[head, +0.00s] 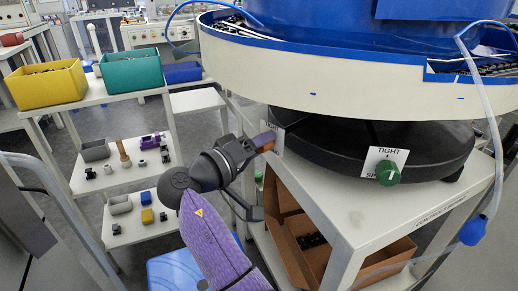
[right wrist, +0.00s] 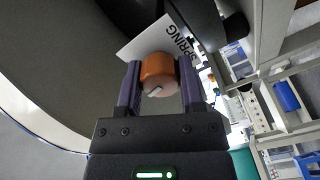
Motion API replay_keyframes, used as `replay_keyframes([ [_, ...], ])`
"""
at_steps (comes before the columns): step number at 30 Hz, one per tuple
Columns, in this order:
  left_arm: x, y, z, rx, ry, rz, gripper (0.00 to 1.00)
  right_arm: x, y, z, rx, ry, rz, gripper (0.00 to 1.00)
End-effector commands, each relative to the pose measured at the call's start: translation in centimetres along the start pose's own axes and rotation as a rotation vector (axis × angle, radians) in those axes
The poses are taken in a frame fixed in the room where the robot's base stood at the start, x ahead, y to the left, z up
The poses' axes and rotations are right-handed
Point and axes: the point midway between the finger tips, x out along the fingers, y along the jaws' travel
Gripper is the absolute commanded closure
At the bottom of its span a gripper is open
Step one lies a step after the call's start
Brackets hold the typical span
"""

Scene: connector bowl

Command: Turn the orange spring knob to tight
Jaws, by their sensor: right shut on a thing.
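The orange spring knob (right wrist: 158,70) sits between the two purple fingers of my right gripper (right wrist: 158,84) in the right wrist view. The fingers touch it on both sides. A pale pointer mark on its face points to the lower left in that view. A white plate (right wrist: 142,47) behind the knob reads "SPRING"; its other lettering is hidden. My left gripper is out of view.
A green knob (head: 386,172) with a plate reading "TIGHT" is at the front of the black base (head: 310,137). The big cream bowl (head: 330,85) overhangs both knobs. A shelf rack (head: 130,183) with bins and small parts stands at left. An open cardboard box (head: 283,222) sits below.

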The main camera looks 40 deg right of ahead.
Motion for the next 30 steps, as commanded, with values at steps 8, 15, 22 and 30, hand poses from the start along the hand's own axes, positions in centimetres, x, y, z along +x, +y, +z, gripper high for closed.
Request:
replay_keyframes([
  [8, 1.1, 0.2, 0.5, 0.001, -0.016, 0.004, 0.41, 0.0, -0.3, 0.2, 0.163, -0.002, -0.003, 1.00],
  [15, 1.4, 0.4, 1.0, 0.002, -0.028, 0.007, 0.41, 0.0, -0.3, 0.1, 0.240, -0.002, -0.003, 1.00],
  [22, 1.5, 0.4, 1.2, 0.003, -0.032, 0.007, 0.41, 0.0, -0.2, 0.1, 0.265, -0.002, -0.003, 1.00],
  [30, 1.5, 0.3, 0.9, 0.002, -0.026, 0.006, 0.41, 0.0, -0.1, 0.1, 0.267, -0.002, -0.003, 1.00],
])
